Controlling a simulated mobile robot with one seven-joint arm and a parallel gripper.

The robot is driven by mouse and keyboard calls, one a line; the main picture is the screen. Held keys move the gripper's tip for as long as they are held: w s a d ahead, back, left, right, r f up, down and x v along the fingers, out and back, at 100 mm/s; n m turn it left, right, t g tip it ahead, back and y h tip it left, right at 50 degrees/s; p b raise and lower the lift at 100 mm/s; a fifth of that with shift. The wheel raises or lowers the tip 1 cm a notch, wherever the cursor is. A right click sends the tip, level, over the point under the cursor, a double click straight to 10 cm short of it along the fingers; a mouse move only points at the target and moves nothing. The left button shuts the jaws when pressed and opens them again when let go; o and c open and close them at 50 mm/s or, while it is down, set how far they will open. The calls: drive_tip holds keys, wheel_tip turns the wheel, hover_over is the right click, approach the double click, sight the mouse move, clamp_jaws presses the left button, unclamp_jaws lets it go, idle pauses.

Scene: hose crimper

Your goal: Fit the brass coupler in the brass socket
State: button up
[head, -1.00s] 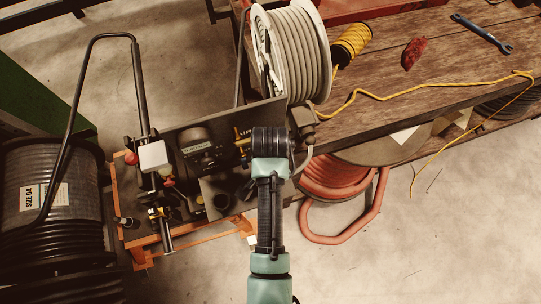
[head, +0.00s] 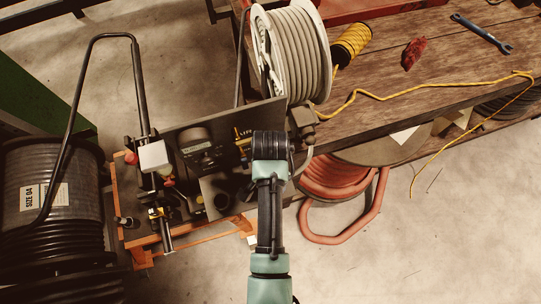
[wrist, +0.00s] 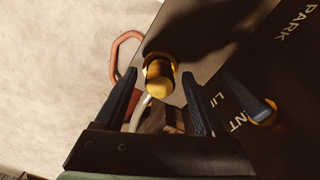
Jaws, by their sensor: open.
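My gripper (wrist: 160,76) is open in the wrist view, with one dark finger on each side. A rounded brass piece (wrist: 158,85), seemingly the coupler, shows between the fingertips; I cannot tell its depth, and neither finger visibly touches it. In the head view my arm's dark wrist hides the fingers. A small brass part (head: 241,134) shows just left of the wrist by the dark panel.
The dark panel (wrist: 285,75) with "PARK" lettering lies close on the gripper's right. The crimper bench (head: 200,236) has an upright lever (head: 140,90). A pale hose reel (head: 297,50) and a wooden table (head: 440,70) are behind. Open floor (head: 440,240) is at the right.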

wheel_tip(320, 180, up, 12)
drive_tip(key=shift+r+p, duration=0.15)
drive_tip(key=shift+p, duration=0.25)
idle(0.7)
